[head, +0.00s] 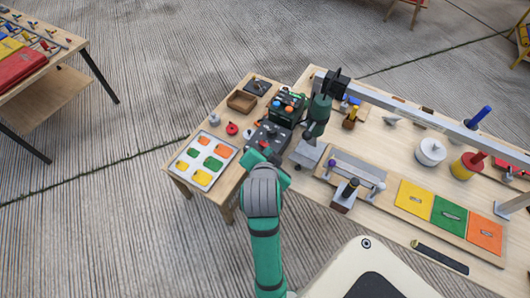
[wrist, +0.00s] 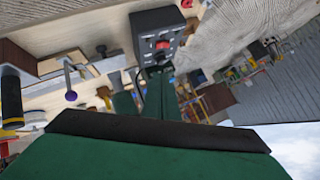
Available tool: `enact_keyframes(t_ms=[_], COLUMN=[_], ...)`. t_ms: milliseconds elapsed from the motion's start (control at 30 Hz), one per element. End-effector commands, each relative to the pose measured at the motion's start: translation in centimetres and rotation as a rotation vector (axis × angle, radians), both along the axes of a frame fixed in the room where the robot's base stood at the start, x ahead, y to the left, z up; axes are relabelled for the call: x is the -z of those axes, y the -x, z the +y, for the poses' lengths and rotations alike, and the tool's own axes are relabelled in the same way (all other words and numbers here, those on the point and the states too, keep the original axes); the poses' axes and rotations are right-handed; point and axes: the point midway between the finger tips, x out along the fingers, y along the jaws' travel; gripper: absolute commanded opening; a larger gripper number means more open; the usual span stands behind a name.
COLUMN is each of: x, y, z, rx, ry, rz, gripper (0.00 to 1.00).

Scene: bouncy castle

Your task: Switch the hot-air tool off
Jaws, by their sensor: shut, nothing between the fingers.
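A dark box (head: 268,137) stands at the near right of the small table, just beyond my gripper (head: 263,157). The wrist view shows a dark box with a red switch-like part (wrist: 163,44) on its face; its on or off position is too small to read. A green tool (head: 318,113), which looks like the hot-air tool, is upright beside the rail to the right. My gripper is shut and empty, close to the near side of the dark box. Its green body and dark edge (wrist: 160,130) fill the bottom of the wrist view. I cannot tell whether it touches the box.
A second dark box (head: 289,106) with coloured parts stands behind the first. A white tray (head: 193,178) of coloured patches lies left, with a wooden box (head: 241,101) behind it. A long grey rail (head: 420,115) crosses above the workbench (head: 375,140) on the right, limiting room there.

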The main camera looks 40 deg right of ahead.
Motion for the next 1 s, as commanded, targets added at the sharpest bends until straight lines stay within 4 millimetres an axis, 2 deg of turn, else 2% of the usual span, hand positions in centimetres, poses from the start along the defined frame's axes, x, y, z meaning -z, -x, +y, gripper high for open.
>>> enact_keyframes(t_ms=[267,467,633,1000], x=[0.3,2.2,3.9,4.8], y=[-0.1,-0.5,-1.0,-3.1], z=[-0.1,-0.5,-0.5,2.4], rx=[0.014,0.121,0.235,0.276], ry=[0.002,0.046,0.150,0.397], rz=[0.001,-0.006,-0.033,-0.138], gripper=[0.00,0.00,0.00,0.00])
